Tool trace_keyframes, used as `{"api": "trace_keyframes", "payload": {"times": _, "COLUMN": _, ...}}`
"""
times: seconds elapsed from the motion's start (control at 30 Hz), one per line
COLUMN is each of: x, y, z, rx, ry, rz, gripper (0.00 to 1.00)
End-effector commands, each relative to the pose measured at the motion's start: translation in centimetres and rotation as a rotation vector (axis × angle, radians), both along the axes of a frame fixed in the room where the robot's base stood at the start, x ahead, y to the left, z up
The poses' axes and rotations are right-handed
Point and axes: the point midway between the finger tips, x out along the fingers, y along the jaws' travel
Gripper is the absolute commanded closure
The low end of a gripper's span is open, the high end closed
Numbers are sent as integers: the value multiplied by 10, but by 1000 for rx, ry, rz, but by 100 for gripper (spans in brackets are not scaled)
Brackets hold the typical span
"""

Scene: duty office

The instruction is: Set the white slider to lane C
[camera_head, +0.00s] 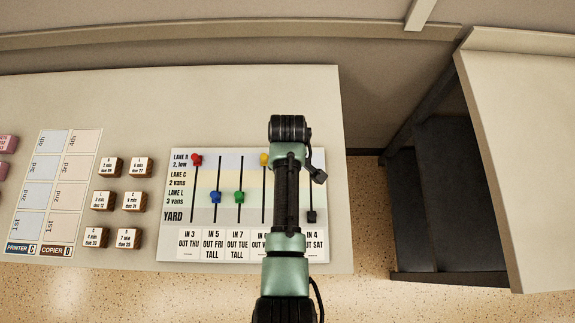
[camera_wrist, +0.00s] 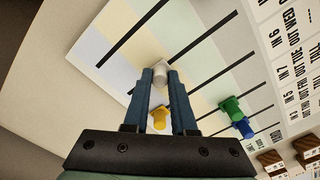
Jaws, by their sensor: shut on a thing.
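The white slider (camera_wrist: 159,73) is between the two fingertips of my gripper (camera_wrist: 160,78) in the wrist view, and the jaws are shut on it. It stands on its black slot, nearer the slot's lane R end. It seems to be around the cream lane C band, but the exact lane is unclear. In the head view my arm hides this slider and most of its slot. The lane board (camera_head: 179,214) has lane R at the top, then C, L and the grey yard.
The yellow slider (camera_wrist: 159,118) is close beside my fingers, at lane R. The red slider (camera_head: 196,159) is at lane R. The blue (camera_head: 215,197) and green (camera_head: 239,197) sliders are at lane L. The black slider (camera_head: 311,216) is in the yard. Labelled blocks (camera_head: 110,167) stand left.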

Motion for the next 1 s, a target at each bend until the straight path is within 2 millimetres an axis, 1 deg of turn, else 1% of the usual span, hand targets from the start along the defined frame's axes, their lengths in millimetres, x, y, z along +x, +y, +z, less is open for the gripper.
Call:
{"api": "trace_keyframes", "payload": {"times": 0.03, "x": 0, "y": 0, "z": 1, "rx": -1, "ry": -1, "rz": 1, "gripper": 100}}
{"api": "trace_keyframes", "payload": {"times": 0.07, "x": 0, "y": 0, "z": 1, "rx": -1, "ry": -1, "rz": 1, "gripper": 70}}
{"api": "trace_keyframes", "payload": {"times": 0.2, "x": 0, "y": 0, "z": 1, "rx": -1, "ry": -1, "rz": 1, "gripper": 45}}
{"api": "trace_keyframes", "payload": {"times": 0.47, "x": 0, "y": 0, "z": 1, "rx": -1, "ry": -1, "rz": 1, "gripper": 45}}
{"api": "trace_keyframes", "payload": {"times": 0.57, "x": 0, "y": 0, "z": 5, "rx": -1, "ry": -1, "rz": 0, "gripper": 45}}
{"api": "trace_keyframes", "payload": {"times": 0.63, "x": 1, "y": 0, "z": 11, "rx": -1, "ry": -3, "rz": 0, "gripper": 45}}
{"api": "trace_keyframes", "payload": {"times": 0.77, "x": 1, "y": 0, "z": 34, "rx": -1, "ry": -6, "rz": 0, "gripper": 45}}
{"api": "trace_keyframes", "payload": {"times": 1.0, "x": 1, "y": 0, "z": 88, "rx": -1, "ry": -6, "rz": 0, "gripper": 45}}
